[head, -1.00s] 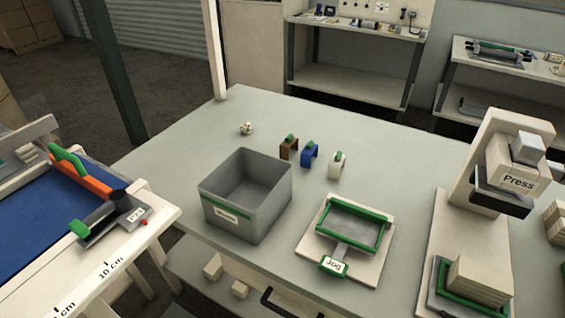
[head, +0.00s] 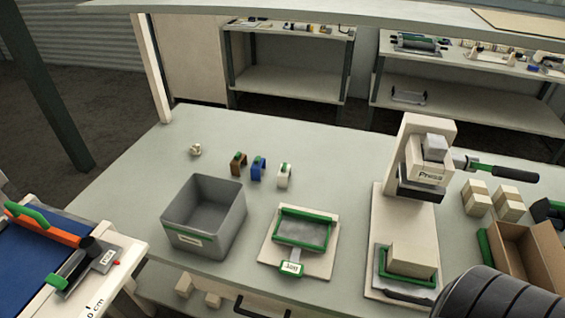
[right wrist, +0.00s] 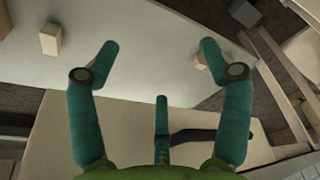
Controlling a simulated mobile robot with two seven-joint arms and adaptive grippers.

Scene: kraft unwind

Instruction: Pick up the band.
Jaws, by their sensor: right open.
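Three small arch-shaped pieces stand in a row on the grey table: a brown one with a green top (head: 238,166), a blue one (head: 258,169) and a white one (head: 284,175). A small pale knotted lump (head: 195,150) lies to their left. I cannot tell which of these, if any, is the band. My right gripper (right wrist: 158,50) is open and empty in the right wrist view, with its fingers spread over a pale surface. It is not clearly seen in the head view. My left gripper is not in view.
A grey bin (head: 168,222), a green-framed jig (head: 302,212) and a press (head: 428,165) stand on the table. Pale blocks (head: 476,196) and an open cardboard box (head: 522,285) are at the right. A blue-topped conveyor (head: 25,255) is at the left. The table's back left is clear.

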